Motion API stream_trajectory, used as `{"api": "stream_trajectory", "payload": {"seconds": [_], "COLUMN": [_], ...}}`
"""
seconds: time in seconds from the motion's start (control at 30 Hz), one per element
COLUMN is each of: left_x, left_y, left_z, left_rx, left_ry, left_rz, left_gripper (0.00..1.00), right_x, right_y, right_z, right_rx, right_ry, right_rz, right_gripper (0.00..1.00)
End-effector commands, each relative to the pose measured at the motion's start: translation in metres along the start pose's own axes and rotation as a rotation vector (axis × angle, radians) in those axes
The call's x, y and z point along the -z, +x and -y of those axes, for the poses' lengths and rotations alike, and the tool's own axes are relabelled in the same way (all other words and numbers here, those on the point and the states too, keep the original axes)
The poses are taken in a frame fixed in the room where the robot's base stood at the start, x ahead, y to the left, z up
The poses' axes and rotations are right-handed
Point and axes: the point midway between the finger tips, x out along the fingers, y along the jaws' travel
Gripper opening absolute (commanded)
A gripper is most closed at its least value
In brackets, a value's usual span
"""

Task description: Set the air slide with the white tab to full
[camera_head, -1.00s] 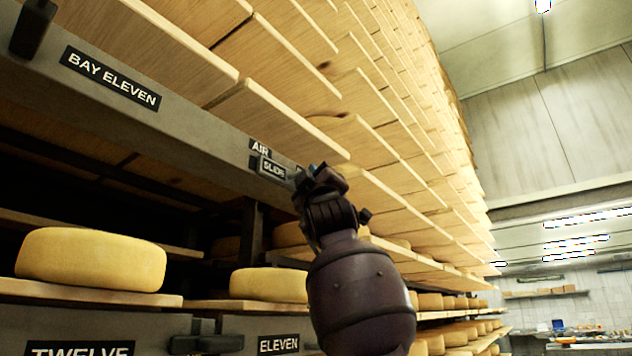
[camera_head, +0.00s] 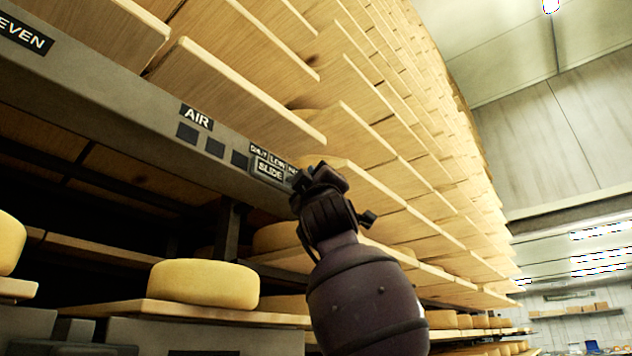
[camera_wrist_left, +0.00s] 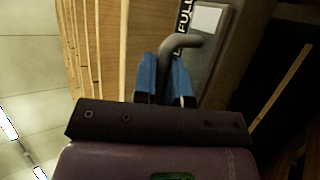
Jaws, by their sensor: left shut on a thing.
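My left gripper (camera_head: 322,178) is at the front beam of the shelving in the head view, beside the right end of the SLIDE plate (camera_head: 270,170). In the left wrist view its blue fingers (camera_wrist_left: 165,80) are shut on a bent grey handle (camera_wrist_left: 182,42). A white square tab (camera_wrist_left: 207,18) sits on the beam beside the handle, next to a FULL label (camera_wrist_left: 185,14). The AIR sign (camera_head: 196,117) is left of the plate, with several dark squares (camera_head: 215,147) between them. Small labels, including LOW (camera_head: 278,160), sit above the plate. My right gripper is out of view.
The grey beam (camera_head: 110,100) runs across below stacked wooden boards (camera_head: 240,100). Cheese wheels (camera_head: 203,283) rest on boards below it. Open room lies to the right, toward a pale wall (camera_head: 560,140).

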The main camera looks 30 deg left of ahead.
Motion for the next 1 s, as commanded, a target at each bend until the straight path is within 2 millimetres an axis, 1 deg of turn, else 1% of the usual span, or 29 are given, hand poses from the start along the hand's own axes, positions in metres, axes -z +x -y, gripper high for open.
{"api": "stream_trajectory", "payload": {"seconds": [0.4, 0.43, 0.47, 0.5, 0.73, 1.0], "left_x": [0.0006, 0.0006, 0.0007, 0.0007, 0.0001, -0.0012], "left_y": [0.0013, 0.0014, 0.0014, 0.0013, 0.0007, -0.0006], "left_z": [-0.0025, -0.0026, -0.0026, -0.0025, -0.0016, 0.0005], "left_rx": [-0.003, -0.003, -0.003, -0.003, -0.002, -0.001], "left_ry": [-0.001, -0.001, -0.001, -0.001, 0.000, 0.000], "left_rz": [0.002, 0.002, 0.001, 0.001, 0.002, 0.002], "left_gripper": [0.00, 0.14, 0.19, 0.21, 0.21, 0.21], "right_x": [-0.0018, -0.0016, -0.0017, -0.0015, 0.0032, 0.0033], "right_y": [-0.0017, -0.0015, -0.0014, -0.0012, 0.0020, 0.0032], "right_z": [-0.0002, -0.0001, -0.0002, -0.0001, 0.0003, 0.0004], "right_rx": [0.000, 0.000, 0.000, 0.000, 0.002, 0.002], "right_ry": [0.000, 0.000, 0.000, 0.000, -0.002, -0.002], "right_rz": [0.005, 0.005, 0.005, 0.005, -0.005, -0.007], "right_gripper": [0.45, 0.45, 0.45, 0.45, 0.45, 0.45]}}
